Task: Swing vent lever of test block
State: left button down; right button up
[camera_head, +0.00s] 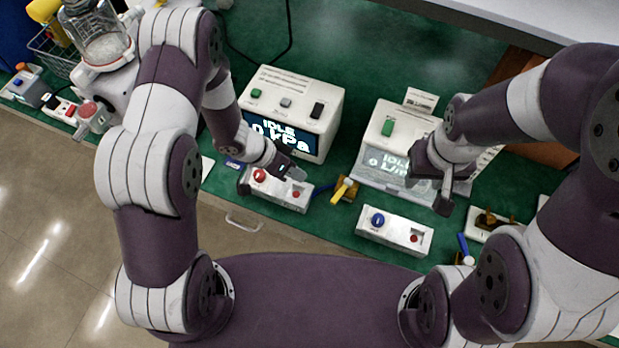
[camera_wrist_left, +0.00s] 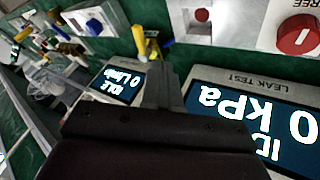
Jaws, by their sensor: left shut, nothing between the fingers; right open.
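A small brass block (camera_head: 350,184) with a yellow lever (camera_head: 339,194) sits on the green mat, right of the white box with a red knob (camera_head: 260,175). The yellow lever also shows in the left wrist view (camera_wrist_left: 139,39). No label says which lever is the vent lever. My left gripper (camera_head: 297,173) is shut and empty, above the red-knob box and left of the yellow lever, apart from it. My right gripper (camera_head: 444,192) is open in front of the right-hand tester, with nothing seen between its fingers.
The leak tester (camera_head: 325,105) reads idle and 0 kPa. A second tester (camera_head: 375,130) stands to its right. A white box with a blue knob (camera_head: 378,220) and a blue lever (camera_head: 464,247) lie nearer me. The mat behind the testers (camera_head: 380,50) is mostly clear.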

aim_at(341, 193)
pick_arm(q)
jog(key=shift+n, duration=0.3)
jog(key=d, duration=0.1)
jog(key=s+d+f, duration=0.1)
jog(key=d, duration=0.1)
jog(key=shift+s+d+f, duration=0.2)
jog(key=shift+s+f, duration=0.1)
jog(key=x, duration=0.5)
jog(key=shift+w+f, duration=0.45)
jog(key=shift+s+d+f, duration=0.15)
jog(key=shift+d+f, duration=0.25)
jog(key=shift+d, duration=0.05)
jog(key=shift+f, duration=0.1)
